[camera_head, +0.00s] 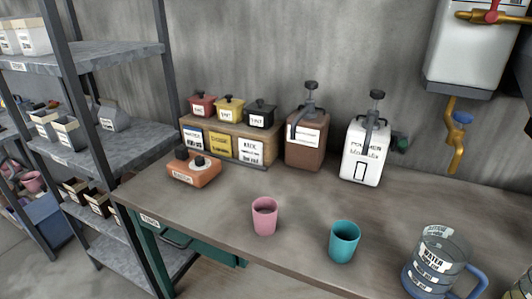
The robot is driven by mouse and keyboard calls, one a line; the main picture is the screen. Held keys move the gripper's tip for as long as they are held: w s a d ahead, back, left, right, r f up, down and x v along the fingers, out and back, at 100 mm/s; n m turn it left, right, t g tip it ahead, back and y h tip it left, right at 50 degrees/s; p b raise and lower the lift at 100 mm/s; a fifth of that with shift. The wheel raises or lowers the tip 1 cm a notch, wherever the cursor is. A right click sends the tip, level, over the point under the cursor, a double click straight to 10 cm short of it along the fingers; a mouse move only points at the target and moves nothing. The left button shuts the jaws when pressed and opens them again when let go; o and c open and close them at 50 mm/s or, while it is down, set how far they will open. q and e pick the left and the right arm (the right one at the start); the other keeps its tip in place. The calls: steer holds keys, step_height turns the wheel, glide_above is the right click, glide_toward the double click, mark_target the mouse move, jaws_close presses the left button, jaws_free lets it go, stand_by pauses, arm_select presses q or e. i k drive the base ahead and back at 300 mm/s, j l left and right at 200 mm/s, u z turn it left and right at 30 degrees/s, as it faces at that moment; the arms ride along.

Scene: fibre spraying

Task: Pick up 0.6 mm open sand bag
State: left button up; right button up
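Two small open-topped grey bags or boxes with white labels, one on the left (43,124) and one on the right (68,136), stand on the middle shelf at the left. A closed-looking grey bag (113,117) stands further back on that shelf. Pale open-topped containers (32,38) stand on the upper shelf, and dark brown ones (97,201) on the lower shelf. The labels are too small to read, so I cannot tell which is the 0.6 mm open sand bag. Neither gripper is in view.
The metal shelf rack (125,148) adjoins the workbench (200,222). On the bench are a pink cup (264,218), a teal cup (344,242), a water jug (436,262), an orange-brown box (193,170), and brown (305,148) and white (366,152) pump canisters. The bench's front left is clear.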

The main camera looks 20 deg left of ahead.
mark_target(99, 201)
steer(key=j+u, duration=0.1)
steer(key=u, duration=0.65)
steer(key=i+j+z, duration=0.15)
steer(key=j, duration=0.65)
steer(key=i+j+z, duration=0.2)
steer(key=j, duration=0.65)
steer(key=i+j+z, duration=0.15)
steer(key=j, duration=0.7)
steer(key=j+z, duration=0.2)
steer(key=j, duration=0.65)
steer(key=j+z, duration=0.15)
steer(key=j, duration=0.4)
steer(key=k+j+z, duration=0.15)
steer(key=j, duration=0.45)
steer(key=j+z, duration=0.15)
steer(key=j, duration=0.4)
